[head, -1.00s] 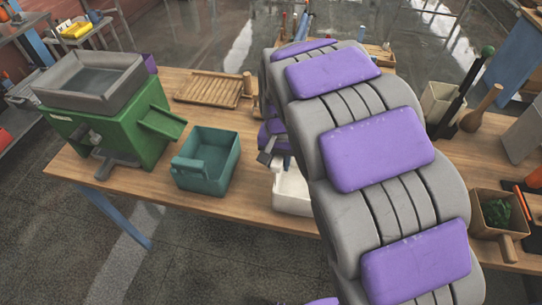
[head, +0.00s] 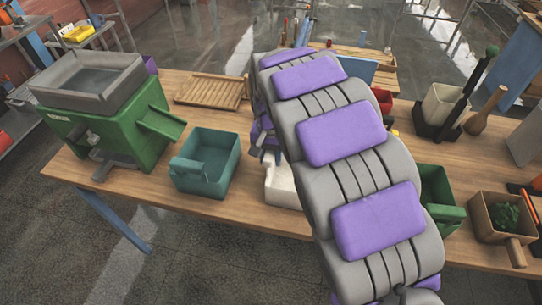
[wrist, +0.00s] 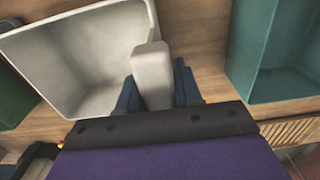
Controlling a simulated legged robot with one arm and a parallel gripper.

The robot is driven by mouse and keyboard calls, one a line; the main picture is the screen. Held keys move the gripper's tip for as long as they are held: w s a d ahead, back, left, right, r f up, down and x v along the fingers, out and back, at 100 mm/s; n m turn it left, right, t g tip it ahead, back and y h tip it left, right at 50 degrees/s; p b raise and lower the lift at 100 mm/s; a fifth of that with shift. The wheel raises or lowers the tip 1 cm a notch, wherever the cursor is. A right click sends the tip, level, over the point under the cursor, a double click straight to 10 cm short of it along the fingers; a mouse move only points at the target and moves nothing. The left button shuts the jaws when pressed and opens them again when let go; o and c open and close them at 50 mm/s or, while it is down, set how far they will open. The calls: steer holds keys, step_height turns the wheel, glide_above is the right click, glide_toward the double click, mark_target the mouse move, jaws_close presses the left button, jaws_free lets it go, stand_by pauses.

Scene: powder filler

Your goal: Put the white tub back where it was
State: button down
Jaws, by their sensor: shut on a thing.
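The white tub (head: 282,187) is near the front edge of the table, right of the teal tub, and my arm hides its right part. In the wrist view the white tub (wrist: 85,55) shows its open, empty inside at upper left, with its handle (wrist: 152,75) pointing toward me. My gripper (wrist: 157,90) is shut on that handle, one dark finger on each side. In the head view my gripper (head: 266,152) is partly hidden by my arm. I cannot tell whether the white tub touches the table.
The teal tub (head: 205,165) stands close on the left. A green machine with a grey hopper (head: 92,80) is at far left. A green tub (head: 436,190) and a tan tub with green contents (head: 489,226) stand to the right. A slatted wooden rack (head: 211,91) lies behind.

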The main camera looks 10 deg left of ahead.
steer(key=shift+a, duration=0.15)
steer(key=c, duration=1)
jaws_free()
steer(key=shift+a+f, duration=0.1)
steer(key=shift+a, duration=0.1)
steer(key=shift+o, duration=1.2)
steer(key=shift+d, duration=0.3)
step_height(320, 180, up, 12)
steer(key=p, duration=0.2)
steer(key=shift+p, duration=0.35)
